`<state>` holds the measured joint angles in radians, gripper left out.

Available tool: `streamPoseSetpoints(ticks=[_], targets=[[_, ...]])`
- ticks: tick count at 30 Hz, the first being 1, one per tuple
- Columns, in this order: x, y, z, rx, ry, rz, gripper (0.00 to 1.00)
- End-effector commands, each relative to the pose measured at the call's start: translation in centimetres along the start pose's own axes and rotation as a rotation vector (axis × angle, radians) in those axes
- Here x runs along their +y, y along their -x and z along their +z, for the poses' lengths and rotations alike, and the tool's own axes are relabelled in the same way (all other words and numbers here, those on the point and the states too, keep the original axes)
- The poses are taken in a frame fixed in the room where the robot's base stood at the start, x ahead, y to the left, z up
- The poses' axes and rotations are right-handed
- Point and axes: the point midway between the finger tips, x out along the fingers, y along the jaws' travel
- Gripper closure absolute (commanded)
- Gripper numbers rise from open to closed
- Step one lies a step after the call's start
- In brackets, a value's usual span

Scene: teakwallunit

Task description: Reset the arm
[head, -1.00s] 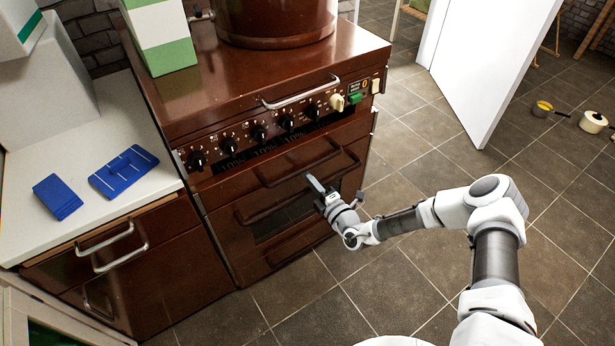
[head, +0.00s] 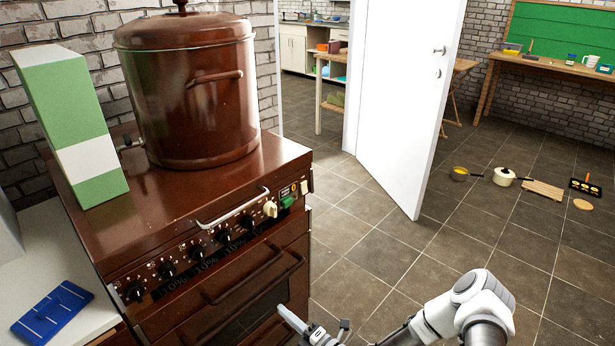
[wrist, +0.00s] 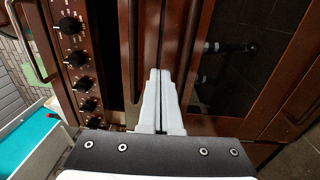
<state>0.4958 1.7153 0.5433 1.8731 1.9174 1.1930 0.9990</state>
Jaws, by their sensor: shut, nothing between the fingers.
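My gripper (head: 312,331) is at the bottom of the head view, in front of the brown stove's oven door (head: 258,318). Part of it is cut off by the lower picture edge. In the wrist view my gripper (wrist: 159,75) has its two pale fingers pressed together, with nothing between them. The fingers point at the stove front, near the long brown door handles (wrist: 172,35). I cannot tell whether they touch a handle. My white and grey arm shows at the lower right of the head view, bent at the elbow.
The stove (head: 180,190) carries a large brown pot (head: 190,95) and a green-and-white carton (head: 75,130). A blue object (head: 52,313) lies on the white counter at left. An open white door (head: 410,90) stands behind. Pans (head: 505,176) and a wooden board (head: 543,190) lie on the floor.

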Motion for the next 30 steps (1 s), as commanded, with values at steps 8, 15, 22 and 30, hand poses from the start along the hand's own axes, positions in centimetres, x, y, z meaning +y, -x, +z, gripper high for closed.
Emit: streamPoseSetpoints(ticks=[8, 15, 22, 30], targets=[[4.7, -0.2, -0.2, 0.170, 0.242, 0.041, 1.00], [10.9, 0.7, -1.8, 0.444, 0.632, 0.108, 1.00], [15.8, 2.8, -3.5, 0.699, 0.993, 0.172, 1.00], [20.5, 6.4, -4.8, 0.991, 1.402, 0.247, 1.00]])
